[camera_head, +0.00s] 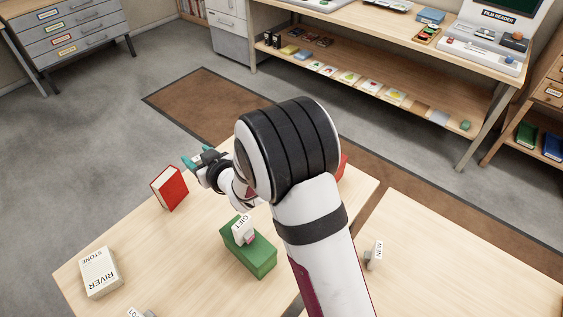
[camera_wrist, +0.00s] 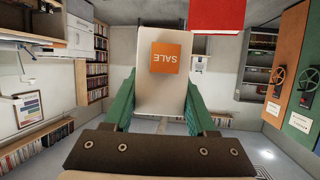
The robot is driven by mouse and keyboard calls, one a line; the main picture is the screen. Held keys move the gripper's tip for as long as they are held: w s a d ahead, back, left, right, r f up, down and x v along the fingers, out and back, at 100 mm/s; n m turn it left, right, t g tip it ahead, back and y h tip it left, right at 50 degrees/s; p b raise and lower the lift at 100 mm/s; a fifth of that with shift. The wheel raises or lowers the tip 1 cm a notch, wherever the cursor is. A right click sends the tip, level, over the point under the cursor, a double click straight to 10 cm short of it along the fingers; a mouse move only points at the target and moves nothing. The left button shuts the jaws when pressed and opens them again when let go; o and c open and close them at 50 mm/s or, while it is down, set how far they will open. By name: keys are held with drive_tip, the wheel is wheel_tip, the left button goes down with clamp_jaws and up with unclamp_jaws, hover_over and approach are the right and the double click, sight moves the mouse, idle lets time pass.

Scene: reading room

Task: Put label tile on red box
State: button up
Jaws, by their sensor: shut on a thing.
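My gripper (camera_head: 198,160), with teal fingers, is shut on a cream label tile (camera_wrist: 145,105) with an orange square. The square reads "SALE" and appears upside down in the wrist view. In the head view the tile is too small to make out clearly. A red box (camera_head: 173,190) with a pale side stands on the table, just below and left of my gripper in the picture. In the wrist view a plain red surface (camera_wrist: 217,14) shows at the top edge, past the tile. I cannot tell if they touch.
A green box (camera_head: 258,262) bears a "GIFT" tile (camera_head: 242,230). Another red thing (camera_head: 343,166) is mostly hidden behind my arm. A small tile (camera_head: 376,249) stands on the right table.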

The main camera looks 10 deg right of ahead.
drive_tip(key=w+d+r+m+t+h, duration=0.1)
drive_tip(key=w+d+r+m+h, duration=0.1)
drive_tip(key=d, duration=0.8)
drive_tip(key=w+d+r+m+t+h, duration=0.1)
drive_tip(key=w+d+h, duration=0.1)
drive_tip(key=d, duration=0.8)
drive_tip(key=s+d+r+m+h, duration=0.1)
drive_tip(key=s+d+h, duration=0.1)
drive_tip(key=d, duration=0.8)
drive_tip(key=s+d+r+m+h, duration=0.2)
drive_tip(key=s+d, duration=0.1)
drive_tip(key=d, duration=0.8)
drive_tip(key=shift+s+d+m, duration=0.2)
drive_tip(key=shift+d+m, duration=0.1)
drive_tip(key=w+a+f, duration=0.4)
drive_tip(key=a, duration=0.1)
drive_tip(key=w+a+f, duration=0.2)
drive_tip(key=a, duration=0.1)
drive_tip(key=shift+w+f, duration=0.2)
drive_tip(key=shift+w, duration=0.1)
clamp_jaws()
drive_tip(key=f, duration=0.4)
drive_tip(key=shift+w+a, duration=0.3)
drive_tip(key=shift+f, duration=0.25)
drive_tip(key=o, duration=1.4)
unclamp_jaws()
drive_tip(key=shift+f, duration=0.15)
